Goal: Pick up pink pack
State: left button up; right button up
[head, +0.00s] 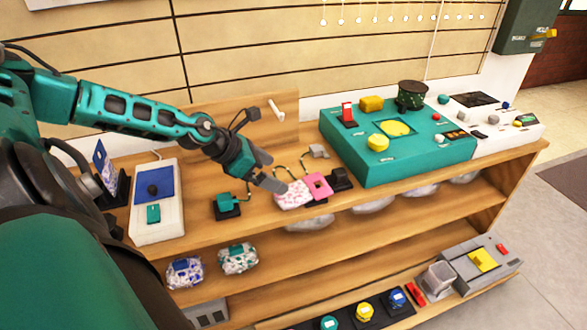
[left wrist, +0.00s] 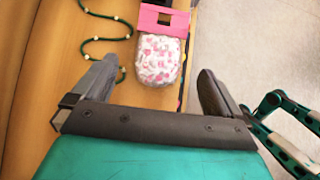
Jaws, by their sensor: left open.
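The pink pack (head: 293,194) is a white pouch with pink spots, lying on the upper wooden shelf. A flat pink piece with a square hole (head: 319,185) adjoins it on the right. In the left wrist view the pack (left wrist: 158,60) lies ahead, between the lines of the two fingers, with the pink piece (left wrist: 163,20) at its far end. My left gripper (head: 270,178) is open and empty, just left of the pack in the head view. The wrist view shows its two spread fingers (left wrist: 158,88) apart from the pack.
A teal box (head: 361,166) with yellow parts stands to the right. A small teal device (head: 227,204) and a white device with a blue panel (head: 157,222) stand to the left. A green beaded cord (left wrist: 100,38) lies beside the pack. Lower shelves hold wrapped packs (head: 238,259).

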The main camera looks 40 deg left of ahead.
aim_at(300, 189)
pick_arm(q)
jog(key=x, duration=0.2)
jog(key=shift+w+d+f+b, duration=0.1)
jog(key=shift+w+f+b, duration=0.1)
jog(key=shift+f+b, duration=0.1)
jog(key=shift+x, duration=0.9)
jog(key=shift+w+d+f, duration=0.15)
jog(key=shift+w+f, duration=0.2)
jog(key=shift+w, duration=0.05)
jog(key=b+x, duration=0.2)
jog(key=x, duration=0.3)
jog(key=shift+s, duration=0.15)
jog(key=shift+d+f, duration=0.15)
jog(key=shift+c, duration=0.3)
jog(key=c, duration=0.6)
jog(key=shift+c, duration=0.8)
pick_arm(e)
jog(key=shift+a+f, duration=0.4)
jog(key=shift+f, duration=0.45)
